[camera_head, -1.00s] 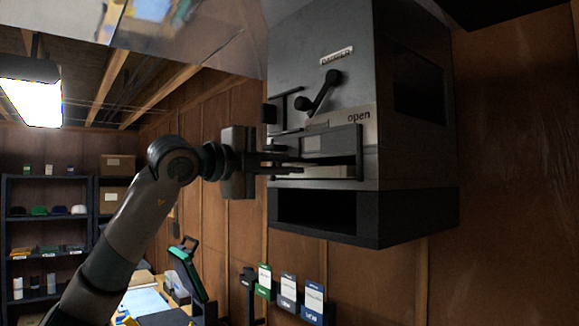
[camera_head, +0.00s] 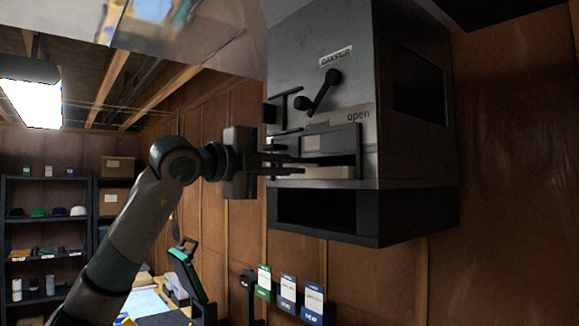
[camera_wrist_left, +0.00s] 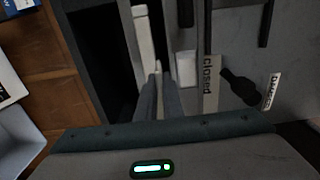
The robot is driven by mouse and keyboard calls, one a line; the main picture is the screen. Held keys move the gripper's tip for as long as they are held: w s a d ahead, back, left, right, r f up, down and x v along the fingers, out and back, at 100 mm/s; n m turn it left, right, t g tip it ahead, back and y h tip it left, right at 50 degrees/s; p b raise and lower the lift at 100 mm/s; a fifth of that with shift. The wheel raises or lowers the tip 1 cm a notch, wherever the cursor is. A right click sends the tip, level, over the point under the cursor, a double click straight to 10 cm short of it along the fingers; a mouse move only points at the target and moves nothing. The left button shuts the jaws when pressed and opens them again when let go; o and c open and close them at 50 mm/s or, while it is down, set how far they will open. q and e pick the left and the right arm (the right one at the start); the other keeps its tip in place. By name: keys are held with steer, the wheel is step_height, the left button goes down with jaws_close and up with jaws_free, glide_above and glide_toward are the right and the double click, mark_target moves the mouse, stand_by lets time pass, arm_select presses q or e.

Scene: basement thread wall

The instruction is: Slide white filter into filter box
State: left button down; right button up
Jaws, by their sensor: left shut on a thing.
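The filter box (camera_head: 330,60) is a grey metal cabinet on the wooden wall, with a dark lever handle (camera_head: 322,92) between "closed" and "open" labels. Below the label is a slot with a dark frame, and the white filter (camera_head: 318,172) lies in it with its front edge showing. My left gripper (camera_head: 295,165) is at the left end of the slot, its fingers reaching in at the filter. In the left wrist view, the two fingers (camera_wrist_left: 158,95) are close together at the end of the pale filter bar (camera_wrist_left: 145,40). How deep the filter sits is hidden.
A dark open recess (camera_head: 315,210) is in the lower part of the box. Several labelled cards (camera_head: 288,290) hang on the wall below. Shelves (camera_head: 48,230) stand at the far left, with a workbench (camera_head: 150,300) nearby.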

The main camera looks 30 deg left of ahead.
arm_select(q)
steer(key=shift+x, duration=1)
steer(key=shift+s, duration=0.1)
steer(key=c, duration=1.8)
jaws_free()
steer(key=shift+s+a, duration=0.1)
steer(key=shift+s+a+f+b, duration=0.1)
steer(key=shift+s+a+b, duration=0.1)
steer(key=shift+s+b, duration=0.35)
steer(key=b+v, duration=0.6)
steer(key=v, duration=1)
